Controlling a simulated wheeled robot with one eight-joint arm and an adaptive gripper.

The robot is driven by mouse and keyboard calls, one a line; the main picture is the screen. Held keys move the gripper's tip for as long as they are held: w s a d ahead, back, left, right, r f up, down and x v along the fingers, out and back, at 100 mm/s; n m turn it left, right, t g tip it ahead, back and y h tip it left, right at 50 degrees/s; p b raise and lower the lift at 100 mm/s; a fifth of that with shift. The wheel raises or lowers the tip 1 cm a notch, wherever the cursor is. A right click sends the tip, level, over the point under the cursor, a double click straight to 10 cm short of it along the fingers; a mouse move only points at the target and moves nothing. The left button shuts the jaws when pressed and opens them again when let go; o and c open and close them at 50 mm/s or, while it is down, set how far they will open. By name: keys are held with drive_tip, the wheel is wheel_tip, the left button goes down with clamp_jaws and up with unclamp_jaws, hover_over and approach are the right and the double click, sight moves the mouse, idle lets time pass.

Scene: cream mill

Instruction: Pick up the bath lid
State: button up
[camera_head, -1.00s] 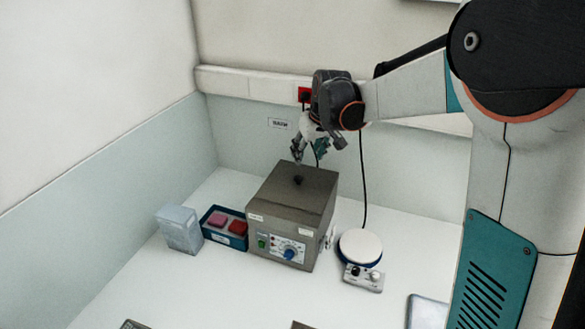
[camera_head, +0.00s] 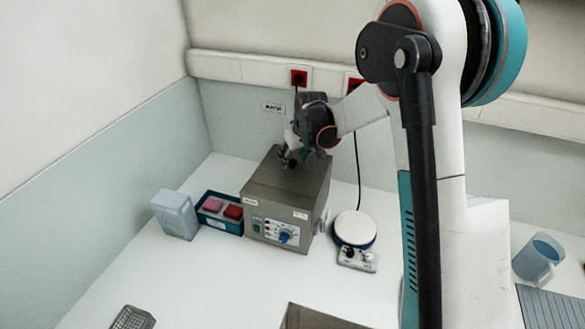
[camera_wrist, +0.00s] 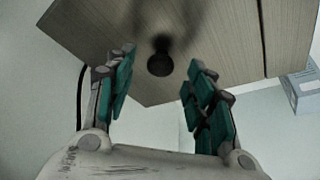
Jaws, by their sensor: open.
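The bath is a grey metal box with a control panel on its front (camera_head: 272,229). The bath lid (camera_head: 314,176) is its flat grey top, and it also shows in the wrist view (camera_wrist: 215,40). A dark round knob (camera_wrist: 160,60) stands on the lid; in the head view my gripper hides it. My gripper (camera_head: 290,163) is over the lid, pointing down. In the wrist view my gripper (camera_wrist: 158,75) is open, its teal-padded fingers on either side of the knob. I cannot tell whether the fingers touch the lid.
Left of the bath are a blue tray with pink and red blocks (camera_head: 228,225) and a pale translucent box (camera_head: 175,214). A white-topped stirrer plate (camera_head: 355,228) stands to the right. A blue jug (camera_head: 536,260) is at far right. The bench in front is mostly clear.

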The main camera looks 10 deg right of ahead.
sight(293, 162)
drive_tip(key=shift+x, duration=0.85)
drive_tip(key=c, duration=1.1)
drive_tip(key=shift+r, duration=0.1)
drive_tip(key=shift+r+p, duration=0.95)
drive_tip(key=shift+r, duration=10)
